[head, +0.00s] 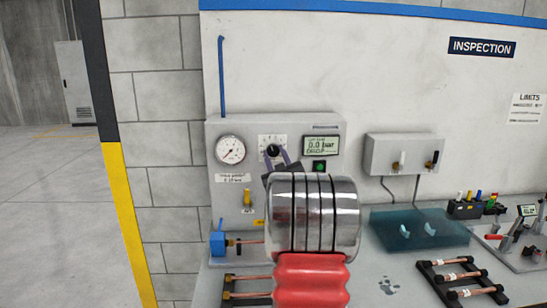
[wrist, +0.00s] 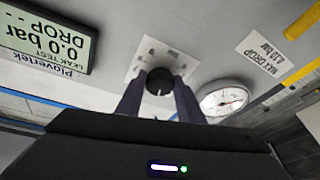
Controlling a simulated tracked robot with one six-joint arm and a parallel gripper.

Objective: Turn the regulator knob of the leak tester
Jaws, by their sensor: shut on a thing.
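The leak tester (head: 325,183) is a grey box against the wall. Its regulator knob (head: 273,150) is small, round and black, on a white scale plate between the gauge and the display. My gripper (head: 272,157) is at the knob, with a dark finger on each side. In the wrist view the knob (wrist: 160,82) sits between the two fingertips of my gripper (wrist: 159,90), and the jaws are shut on it. The knob's front face shows a light pointer mark. The display (head: 321,146) reads 0.0 bar; it also shows in the wrist view (wrist: 42,38), upside down.
The round pressure gauge (head: 230,150) is left of the knob. A green button (head: 319,166) is below the display, and a yellow lever (head: 247,197) is lower left. Copper tubes (head: 245,280) lie at the front. A teal mat (head: 385,236) is to the right.

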